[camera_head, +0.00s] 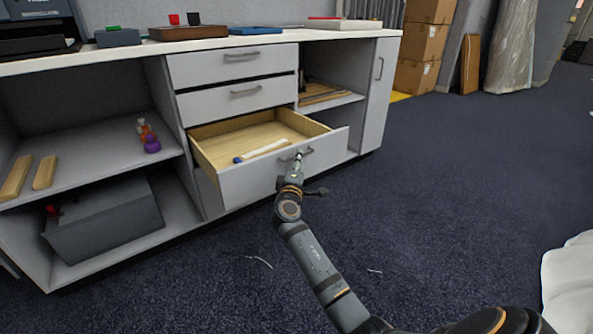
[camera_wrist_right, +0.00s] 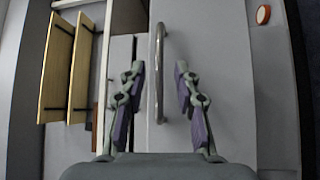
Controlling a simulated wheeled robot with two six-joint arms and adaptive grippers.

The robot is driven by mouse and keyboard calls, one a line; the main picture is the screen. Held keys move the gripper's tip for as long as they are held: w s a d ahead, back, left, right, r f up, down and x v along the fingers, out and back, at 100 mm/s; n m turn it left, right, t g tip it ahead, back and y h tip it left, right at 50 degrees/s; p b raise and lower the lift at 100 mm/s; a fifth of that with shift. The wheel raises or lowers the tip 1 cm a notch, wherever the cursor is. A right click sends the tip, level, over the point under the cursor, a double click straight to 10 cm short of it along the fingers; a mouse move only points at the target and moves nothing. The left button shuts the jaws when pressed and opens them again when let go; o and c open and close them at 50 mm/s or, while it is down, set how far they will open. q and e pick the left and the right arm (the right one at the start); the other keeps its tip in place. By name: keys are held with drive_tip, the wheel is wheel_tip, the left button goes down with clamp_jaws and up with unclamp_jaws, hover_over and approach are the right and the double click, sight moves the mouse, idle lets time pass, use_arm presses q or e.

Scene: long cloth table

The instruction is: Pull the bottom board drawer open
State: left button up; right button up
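The bottom drawer (camera_head: 282,170) of the grey cabinet is pulled out, showing its wooden inside. Its bar handle (camera_head: 309,151) is on the front; the handle (camera_wrist_right: 159,60) also shows in the right wrist view. My right gripper (camera_head: 298,157) is at the handle. In the right wrist view its fingers (camera_wrist_right: 158,85) are apart, one on each side of the handle, with gaps between them and the bar. The left gripper is not in view.
Two shut drawers (camera_head: 230,64) sit above. A white stick with a blue end (camera_head: 262,151) lies in the open drawer. Open shelves flank the drawers; a dark box (camera_head: 105,215) is at the lower left. Dark carpet (camera_head: 440,190) is free to the right.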

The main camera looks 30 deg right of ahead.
drive_tip(key=v, duration=1.1)
drive_tip(key=shift+d, duration=0.1)
